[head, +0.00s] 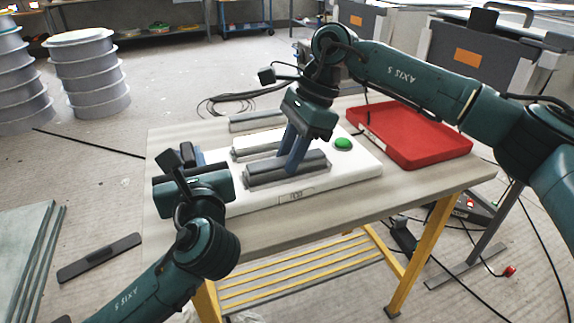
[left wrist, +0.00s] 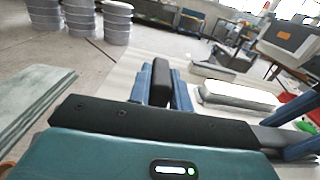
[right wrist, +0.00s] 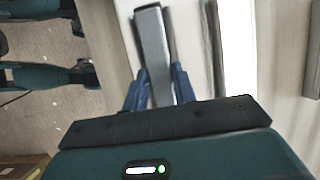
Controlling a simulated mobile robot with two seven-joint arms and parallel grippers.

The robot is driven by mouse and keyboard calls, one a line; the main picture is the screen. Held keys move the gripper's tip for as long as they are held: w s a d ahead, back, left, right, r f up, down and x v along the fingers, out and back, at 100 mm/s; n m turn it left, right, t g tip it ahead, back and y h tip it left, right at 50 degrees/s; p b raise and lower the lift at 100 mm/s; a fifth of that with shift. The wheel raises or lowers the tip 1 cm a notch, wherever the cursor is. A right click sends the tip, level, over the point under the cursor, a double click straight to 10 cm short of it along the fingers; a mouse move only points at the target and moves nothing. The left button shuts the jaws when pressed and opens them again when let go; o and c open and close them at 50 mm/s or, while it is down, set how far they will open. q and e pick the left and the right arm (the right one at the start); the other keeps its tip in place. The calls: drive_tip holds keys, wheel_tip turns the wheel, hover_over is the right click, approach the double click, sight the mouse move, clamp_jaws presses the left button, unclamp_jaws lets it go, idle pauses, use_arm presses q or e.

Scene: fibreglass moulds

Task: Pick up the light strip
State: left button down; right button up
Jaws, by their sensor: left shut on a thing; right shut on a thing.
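A long grey strip (head: 262,172), its top lighter than its dark sides, lies along the front of the white board (head: 345,180). My right gripper (head: 291,163) points down and is shut across it. The right wrist view shows the grey strip (right wrist: 152,40) between the blue fingers (right wrist: 160,88). I cannot tell whether it rests on the board or is slightly raised. My left gripper (head: 188,156) is at the board's left end, shut on a dark block (left wrist: 161,82). The left hand hides most of that block in the head view.
Another grey strip (head: 256,121) lies at the back of the table (head: 420,190). A green button (head: 342,143) sits on the board's right end. A red tray (head: 415,138) stands at the table's right, apparently empty. A dark flat bar (head: 100,258) lies on the floor.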

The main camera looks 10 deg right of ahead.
drive_tip(key=shift+c, duration=0.2)
wheel_tip(320, 180, up, 10)
idle(0.4)
use_arm(q)
drive_tip(key=c, duration=1.2)
unclamp_jaws()
